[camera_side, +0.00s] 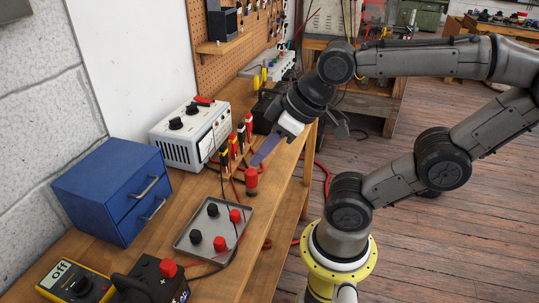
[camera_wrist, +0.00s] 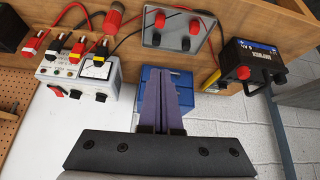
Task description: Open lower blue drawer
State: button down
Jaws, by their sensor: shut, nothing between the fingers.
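The blue cabinet (camera_side: 95,190) stands on the bench at the left against the wall, with two drawers stacked one above the other. The lower blue drawer (camera_side: 137,222) looks closed, and its silver handle (camera_side: 154,209) sits below the upper drawer's handle (camera_side: 145,188). My gripper (camera_side: 256,162) is shut and empty, with purple fingers pointing down to the left. It is above the bench's front edge, to the right of the cabinet and apart from it. In the wrist view, the gripper fingers (camera_wrist: 161,70) partly hide the blue cabinet (camera_wrist: 206,82); its handles are unclear there.
A grey tray (camera_side: 181,244) with black and red knobs lies in front of the cabinet. A yellow multimeter (camera_side: 60,290) and black battery (camera_side: 150,283) are at the near end. Red and black cables cross the bench.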

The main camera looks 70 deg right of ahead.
aim_at(150, 207)
jog(key=w+a+r+n+t+y, duration=0.1)
jog(key=w+a+r+t+y, duration=0.2)
jog(key=w, duration=0.8)
jog(key=shift+w+a+f+m+g+h, duration=0.15)
jog(key=shift+w+a+f+m+h, duration=0.3)
jog(key=shift+w+f, duration=2.25)
jog(key=shift+w+a+f+m+g+h, duration=0.15)
jog(key=shift+w+f+h, duration=0.45)
jog(key=shift+w+f, duration=2.1)
jog(key=shift+w+a+f+m+g+h, duration=0.4)
jog(key=shift+w+f, duration=1)
jog(key=shift+f, duration=2.5)
jog(key=shift+s+d, duration=0.1)
jog(key=shift+d, duration=0.05)
